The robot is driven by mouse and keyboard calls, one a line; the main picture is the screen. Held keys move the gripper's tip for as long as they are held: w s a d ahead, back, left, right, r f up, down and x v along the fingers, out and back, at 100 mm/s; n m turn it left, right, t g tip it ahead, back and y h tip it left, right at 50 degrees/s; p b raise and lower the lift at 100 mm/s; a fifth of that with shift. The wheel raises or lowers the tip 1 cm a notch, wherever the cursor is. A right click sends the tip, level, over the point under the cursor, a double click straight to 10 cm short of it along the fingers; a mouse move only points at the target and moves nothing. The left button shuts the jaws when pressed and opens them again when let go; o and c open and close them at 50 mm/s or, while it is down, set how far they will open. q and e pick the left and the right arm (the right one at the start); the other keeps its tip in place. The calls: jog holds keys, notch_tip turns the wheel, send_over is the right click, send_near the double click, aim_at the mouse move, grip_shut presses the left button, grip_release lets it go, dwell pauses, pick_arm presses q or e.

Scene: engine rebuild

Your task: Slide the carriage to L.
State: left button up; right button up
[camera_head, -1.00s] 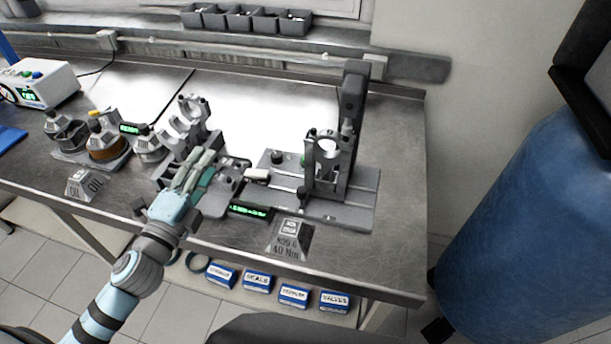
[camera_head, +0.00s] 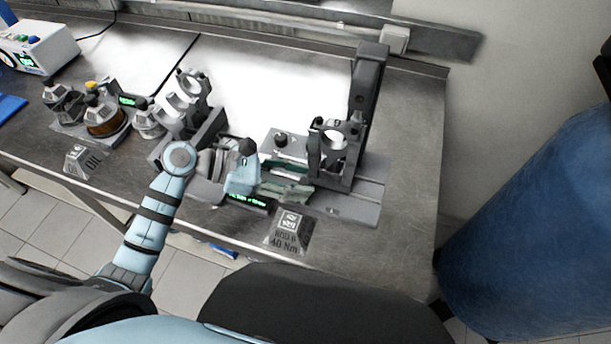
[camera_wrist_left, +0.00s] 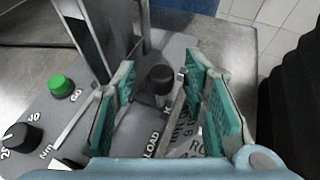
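The carriage (camera_head: 335,160) appears to be the dark upright frame on the grey base plate of the rod station, with a pale ring near its top. In the left wrist view its metal uprights (camera_wrist_left: 92,38) show at the top. A black round knob (camera_wrist_left: 160,80) stands in front of them, between the fingers. My left gripper (camera_head: 306,180) is open at the front of the carriage; it also shows in the wrist view (camera_wrist_left: 160,72). Both fingers look apart from the knob. The fingers hide the knob in the head view. My right gripper is out of view.
The base plate (camera_head: 362,208) carries a green button (camera_wrist_left: 61,85), a black dial (camera_wrist_left: 20,138) and a "LOAD" marking. A "ROD 6 40 Nm" sign (camera_head: 287,236) stands in front. A dark column (camera_head: 370,75) rises behind. Rod holders (camera_head: 190,120) stand left. The table's right end is clear.

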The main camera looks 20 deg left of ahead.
pick_arm(q)
jog(key=shift+w+d+f, duration=0.25)
jog(key=shift+w+d, duration=0.1)
jog(key=shift+d, duration=0.25)
jog(key=shift+d+f, duration=0.2)
jog(key=shift+d, duration=0.1)
jog(key=shift+s, duration=0.15)
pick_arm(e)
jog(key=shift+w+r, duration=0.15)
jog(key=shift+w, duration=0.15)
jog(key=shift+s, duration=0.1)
pick_arm(q)
grip_shut()
